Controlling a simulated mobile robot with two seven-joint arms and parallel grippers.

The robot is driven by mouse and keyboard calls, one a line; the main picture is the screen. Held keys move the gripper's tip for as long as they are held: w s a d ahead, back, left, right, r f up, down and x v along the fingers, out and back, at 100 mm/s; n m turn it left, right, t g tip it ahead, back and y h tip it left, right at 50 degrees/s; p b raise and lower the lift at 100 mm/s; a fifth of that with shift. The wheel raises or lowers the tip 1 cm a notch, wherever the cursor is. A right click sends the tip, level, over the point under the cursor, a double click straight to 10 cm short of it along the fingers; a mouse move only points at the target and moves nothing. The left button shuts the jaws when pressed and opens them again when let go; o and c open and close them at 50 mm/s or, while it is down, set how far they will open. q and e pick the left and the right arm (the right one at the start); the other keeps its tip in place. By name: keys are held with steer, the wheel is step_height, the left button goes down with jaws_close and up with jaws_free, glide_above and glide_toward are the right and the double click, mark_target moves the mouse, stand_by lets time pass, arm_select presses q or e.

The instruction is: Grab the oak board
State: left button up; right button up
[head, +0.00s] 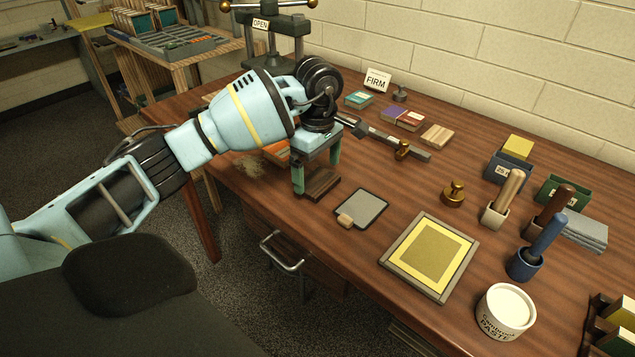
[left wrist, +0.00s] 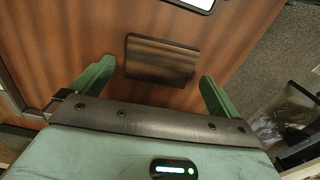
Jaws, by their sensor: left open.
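A small, flat, dark brown wooden board (head: 323,187) lies on the table below my left gripper (head: 316,177). It also shows in the left wrist view (left wrist: 160,62), between and just beyond the fingertips. The left gripper is open and empty, pointing down, with one green finger towards each side of the board. Whether the fingers have reached the board's height is hard to tell. A lighter wooden board (head: 437,136) lies farther back. No label shows which wood either is. My right gripper is not in view.
A grey plate (head: 362,209) with a small tan block lies right of the gripper. A dark press (head: 270,32) stands behind.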

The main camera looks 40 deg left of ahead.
arm_select(q)
steer(key=shift+f, duration=1.15)
steer(key=c, duration=0.9)
steer(key=shift+r, duration=0.15)
step_height(320, 180, up, 3)
steer(key=shift+r, duration=0.2)
steer(key=s+d, duration=0.1)
steer(key=s, duration=0.4)
steer(key=s+d+r, duration=0.1)
steer(key=s+d, duration=0.1)
steer(key=s, duration=0.3)
steer(key=s+d+b, duration=0.1)
steer(key=s+d, duration=0.1)
steer(key=s, duration=0.3)
steer(key=shift+d+r, duration=0.15)
steer(key=shift+d, duration=0.05)
